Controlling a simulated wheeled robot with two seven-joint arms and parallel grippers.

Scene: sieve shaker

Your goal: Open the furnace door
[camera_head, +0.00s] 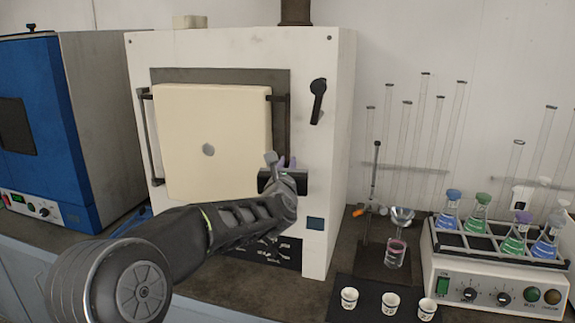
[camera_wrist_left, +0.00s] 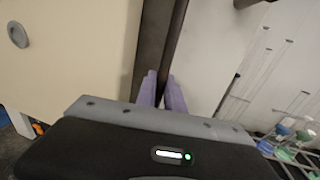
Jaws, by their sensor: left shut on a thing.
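The white furnace (camera_head: 225,54) stands in the middle of the head view. Its cream door (camera_head: 215,115) with a round grey knob covers the front opening and looks closed; I cannot tell if there is a slight gap. A dark vertical handle bar (camera_head: 281,125) runs along the door's right side. My left gripper (camera_head: 285,163) is at the lower part of this bar. In the left wrist view, its purple fingers (camera_wrist_left: 162,88) are shut around the dark bar (camera_wrist_left: 158,45). The cream door (camera_wrist_left: 75,50) shows to the left there. My right gripper is in neither view.
A blue oven (camera_head: 40,120) stands at the left. A black lever (camera_head: 318,100) sits on the furnace's right front. To the right are a funnel stand with a beaker (camera_head: 396,254), several small cups (camera_head: 390,303), and a rack of flasks (camera_head: 480,270) on the dark bench.

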